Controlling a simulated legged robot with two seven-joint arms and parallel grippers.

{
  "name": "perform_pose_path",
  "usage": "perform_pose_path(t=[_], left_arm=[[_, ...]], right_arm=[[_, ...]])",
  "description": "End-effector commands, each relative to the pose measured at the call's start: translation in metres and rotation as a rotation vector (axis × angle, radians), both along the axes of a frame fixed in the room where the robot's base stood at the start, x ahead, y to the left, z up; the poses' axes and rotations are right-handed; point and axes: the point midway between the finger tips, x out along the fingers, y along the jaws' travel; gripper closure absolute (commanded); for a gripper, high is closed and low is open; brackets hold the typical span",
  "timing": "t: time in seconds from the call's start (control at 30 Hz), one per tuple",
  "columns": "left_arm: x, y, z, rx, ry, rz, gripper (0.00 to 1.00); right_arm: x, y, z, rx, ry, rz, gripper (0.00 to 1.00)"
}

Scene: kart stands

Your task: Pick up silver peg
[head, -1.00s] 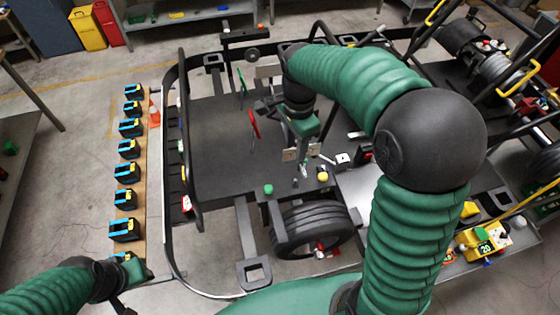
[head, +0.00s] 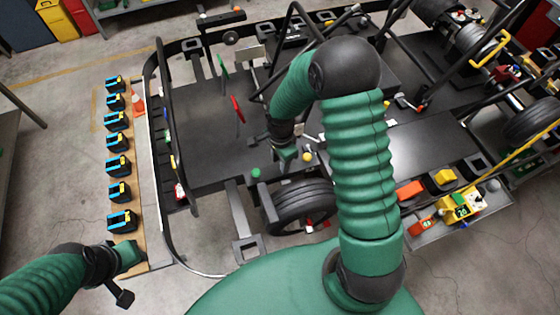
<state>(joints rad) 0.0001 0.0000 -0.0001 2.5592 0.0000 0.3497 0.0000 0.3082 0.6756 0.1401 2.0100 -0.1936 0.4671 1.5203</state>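I cannot pick out a silver peg with certainty. A green peg (head: 256,173) and a yellow-topped peg (head: 307,157) stand at the near edge of the dark kart platform (head: 205,125). My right gripper (head: 285,152) points down over that edge, between these two pegs in the picture. Its fingers are mostly hidden by its own wrist, so I cannot tell whether it is open or holds anything. My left gripper (head: 122,296) is at the lower left, beside the wooden board, away from the pegs; its fingers are not clear.
Several blue-and-black blocks (head: 117,166) line a wooden board (head: 138,185) at left, with an orange cone (head: 138,104). Kart frame bars and a tyre (head: 300,205) surround the platform. A tray (head: 455,222) at right holds orange and yellow items. Open floor lies left of the board.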

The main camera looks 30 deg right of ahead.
Motion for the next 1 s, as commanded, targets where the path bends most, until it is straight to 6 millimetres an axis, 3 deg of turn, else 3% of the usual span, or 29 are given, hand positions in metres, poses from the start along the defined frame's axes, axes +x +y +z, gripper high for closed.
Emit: perform_pose_path(t=[0.23,0.5,1.0], left_arm=[[-0.0005,-0.0001,0.0005,0.0,0.001,0.0,0.64],[-0.0004,-0.0001,0.0005,0.0,0.001,0.0,0.64],[-0.0004,-0.0001,-0.0009,0.0,0.001,0.0,0.64]], right_arm=[[0.0016,-0.0001,-0.0062,0.0,0.001,0.0,0.64],[0.0022,-0.0001,-0.0061,0.0,0.001,0.0,0.99],[0.0023,0.0001,-0.0047,-0.001,-0.001,0.0,1.0]])
